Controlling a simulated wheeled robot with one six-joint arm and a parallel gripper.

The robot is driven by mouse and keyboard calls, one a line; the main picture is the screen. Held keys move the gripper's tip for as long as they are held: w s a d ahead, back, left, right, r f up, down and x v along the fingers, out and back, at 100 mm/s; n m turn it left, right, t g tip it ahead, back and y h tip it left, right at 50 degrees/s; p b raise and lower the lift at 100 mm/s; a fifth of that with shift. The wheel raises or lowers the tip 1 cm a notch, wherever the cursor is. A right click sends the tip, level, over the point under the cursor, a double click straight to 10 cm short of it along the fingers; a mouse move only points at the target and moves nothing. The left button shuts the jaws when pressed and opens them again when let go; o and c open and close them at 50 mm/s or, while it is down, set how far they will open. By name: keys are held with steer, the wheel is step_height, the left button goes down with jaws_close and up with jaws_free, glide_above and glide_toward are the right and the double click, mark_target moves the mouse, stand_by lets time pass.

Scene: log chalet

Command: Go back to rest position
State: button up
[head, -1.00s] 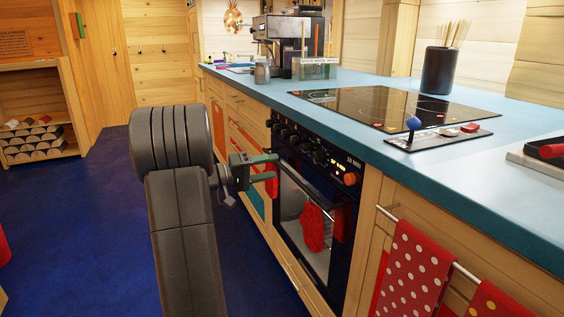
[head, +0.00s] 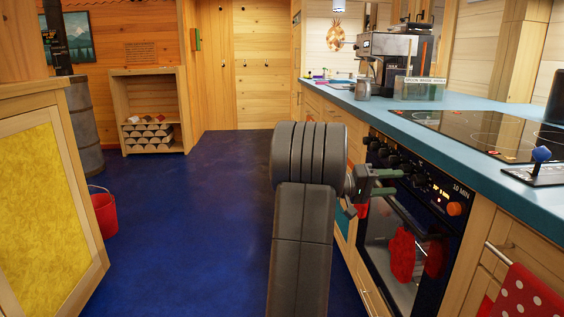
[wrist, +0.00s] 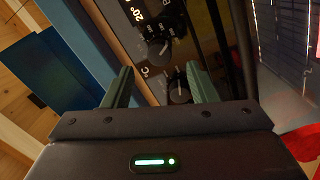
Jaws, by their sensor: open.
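My gripper (head: 387,182) is in front of the oven (head: 410,215), near the control knobs and the upper end of the door handle. Its two green fingers are apart with nothing between them. In the wrist view my gripper (wrist: 158,88) shows both fingers spread, with the oven's dark control panel (wrist: 150,25) and its knobs beyond them. I cannot tell whether a finger touches the oven. My dark arm stands folded in the middle of the head view and hides part of the cabinet fronts.
The blue countertop (head: 455,130) runs along the right, with a cooktop (head: 480,134) and a coffee machine (head: 392,60). A yellow-panelled cabinet (head: 45,190) and a red bucket (head: 104,214) stand at left. The blue floor (head: 200,240) between is clear.

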mark_target(414, 182)
steer(key=d+b, duration=0.1)
steer(key=d, duration=0.5)
steer(key=shift+w, duration=0.1)
steer(key=shift+a+r, duration=0.1)
